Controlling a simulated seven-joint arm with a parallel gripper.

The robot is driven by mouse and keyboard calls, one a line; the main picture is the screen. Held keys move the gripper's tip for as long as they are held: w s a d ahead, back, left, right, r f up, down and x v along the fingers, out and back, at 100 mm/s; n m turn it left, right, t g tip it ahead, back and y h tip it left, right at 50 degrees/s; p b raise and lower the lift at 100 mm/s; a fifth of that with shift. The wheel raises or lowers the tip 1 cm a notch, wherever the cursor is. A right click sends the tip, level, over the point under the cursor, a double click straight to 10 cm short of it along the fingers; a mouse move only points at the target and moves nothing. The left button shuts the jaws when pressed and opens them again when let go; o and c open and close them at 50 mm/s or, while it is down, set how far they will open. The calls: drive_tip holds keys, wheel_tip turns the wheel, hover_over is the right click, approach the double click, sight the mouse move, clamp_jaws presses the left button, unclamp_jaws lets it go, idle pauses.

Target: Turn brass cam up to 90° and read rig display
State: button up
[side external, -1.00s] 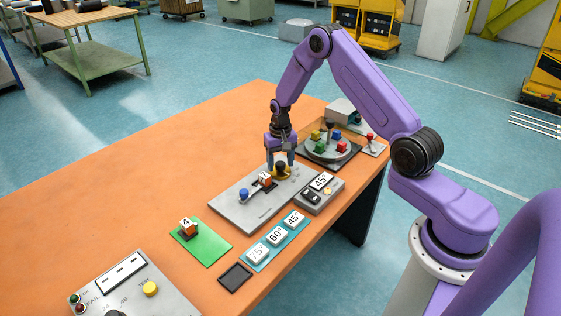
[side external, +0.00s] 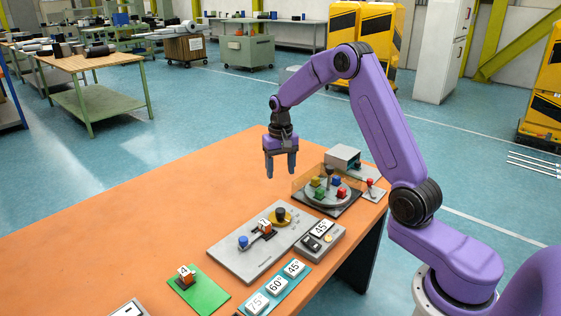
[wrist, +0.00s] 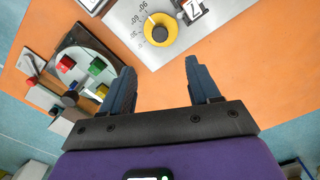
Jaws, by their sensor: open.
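The brass cam (side external: 286,221) with its dark knob sits at the far right end of the grey rig plate (side external: 234,256). The wrist view shows the cam (wrist: 153,42) beside a scale marked 30, 60 and 90. The rig display (side external: 320,228) on the box beside the plate reads 45°. A block marked 7 (side external: 264,225) sits in the plate's slot next to the cam, and it also shows in the wrist view (wrist: 194,9). My gripper (side external: 281,175) is open and empty, raised above the table and clear of the cam. Both fingers show apart in the wrist view (wrist: 160,66).
A turntable (side external: 314,196) with several coloured blocks stands at the back right behind a clear panel. A blue knob (side external: 243,242) is on the plate. A green mat (side external: 207,299) holds a block marked 4 (side external: 184,273). Tiles 75°, 60°, 45° lie on a teal strip (side external: 304,275). The left tabletop is clear.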

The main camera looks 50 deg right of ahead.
drive_tip(key=shift+r, duration=1.15)
drive_tip(key=s+a+r+n, duration=0.2)
drive_tip(key=s+a+n, duration=0.2)
drive_tip(key=s+a, duration=0.35)
drive_tip(key=s+a+r+n, duration=0.35)
drive_tip(key=s+a, duration=0.25)
drive_tip(key=a, duration=0.3)
drive_tip(key=s+n, duration=1)
drive_tip(key=s, duration=1.3)
drive_tip(key=shift+s+f+n, duration=0.3)
drive_tip(key=shift+f+n, duration=0.05)
drive_tip(key=shift+f, duration=0.1)
drive_tip(key=shift+a, duration=0.1)
